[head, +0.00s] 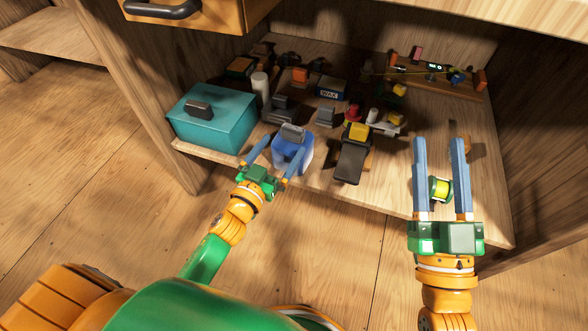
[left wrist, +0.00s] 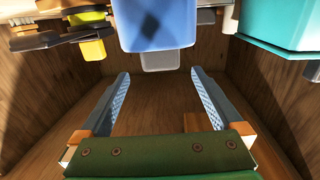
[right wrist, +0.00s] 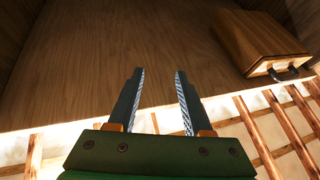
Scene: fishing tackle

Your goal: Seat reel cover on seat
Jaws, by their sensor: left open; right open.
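A blue block-like piece with a grey knob (head: 290,150), possibly the reel cover, stands near the shelf's front edge. It also shows at the top of the left wrist view (left wrist: 155,22). My left gripper (head: 284,146) is open, its fingers on either side of this piece in the head view. In the left wrist view the piece appears beyond the fingertips, not clasped. My right gripper (head: 437,140) is open over the shelf's right part. A yellow-green spool (head: 440,189) shows between its fingers in the head view, but none shows between them in the right wrist view. I cannot tell which thing is the seat.
A teal box (head: 222,128) with a dark handle stands left of the blue piece. A dark piece with a yellow block (head: 350,163) lies to its right. A WAX box (head: 331,88) and several small items stand behind. A rack (head: 440,86) is at the back right.

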